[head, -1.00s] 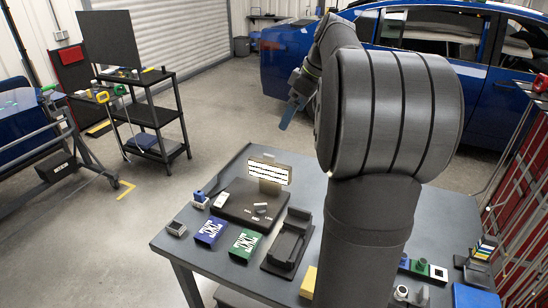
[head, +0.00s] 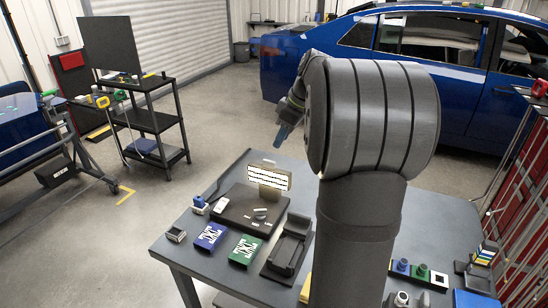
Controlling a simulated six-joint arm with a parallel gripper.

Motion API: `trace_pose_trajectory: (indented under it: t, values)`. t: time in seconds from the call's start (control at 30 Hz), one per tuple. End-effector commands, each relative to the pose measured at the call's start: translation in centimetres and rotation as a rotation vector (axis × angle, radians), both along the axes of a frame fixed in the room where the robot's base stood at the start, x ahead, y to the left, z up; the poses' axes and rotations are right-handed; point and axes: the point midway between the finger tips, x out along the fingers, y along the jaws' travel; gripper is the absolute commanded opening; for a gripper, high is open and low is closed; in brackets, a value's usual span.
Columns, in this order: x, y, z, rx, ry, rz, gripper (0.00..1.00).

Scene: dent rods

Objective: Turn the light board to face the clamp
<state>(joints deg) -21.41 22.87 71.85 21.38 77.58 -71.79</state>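A small upright board with glowing white stripes (head: 268,178), which looks like the light board, stands at the back of a dark base plate (head: 240,218) on the workbench. Its lit face is turned toward the camera. I cannot clearly pick out the clamp; a small blue-and-white fixture (head: 199,203) sits at the bench's left edge and may be it. My gripper (head: 284,135) hangs above and behind the lit board, apart from it. Only a bluish finger part shows, and my arm hides the rest, so its opening cannot be seen.
Blue (head: 209,237) and green (head: 245,249) boxes and a black tray (head: 289,246) lie in front of the board. Small coloured parts (head: 420,272) sit at the bench's right. A cart with a dark panel (head: 108,45) stands far left, a blue car (head: 455,90) behind.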

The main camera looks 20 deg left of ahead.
Motion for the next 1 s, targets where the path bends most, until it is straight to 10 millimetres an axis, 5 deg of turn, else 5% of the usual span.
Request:
trace_pose_trajectory:
  t: [0.4,0.87,1.0]
  values:
    - [0.0,3.1,-7.4,0.0,0.001,0.002,0.33]
    - [0.0,3.6,-8.7,0.0,-0.001,0.0,0.33]
    - [0.0,3.6,-8.7,0.0,-0.001,0.0,0.09]
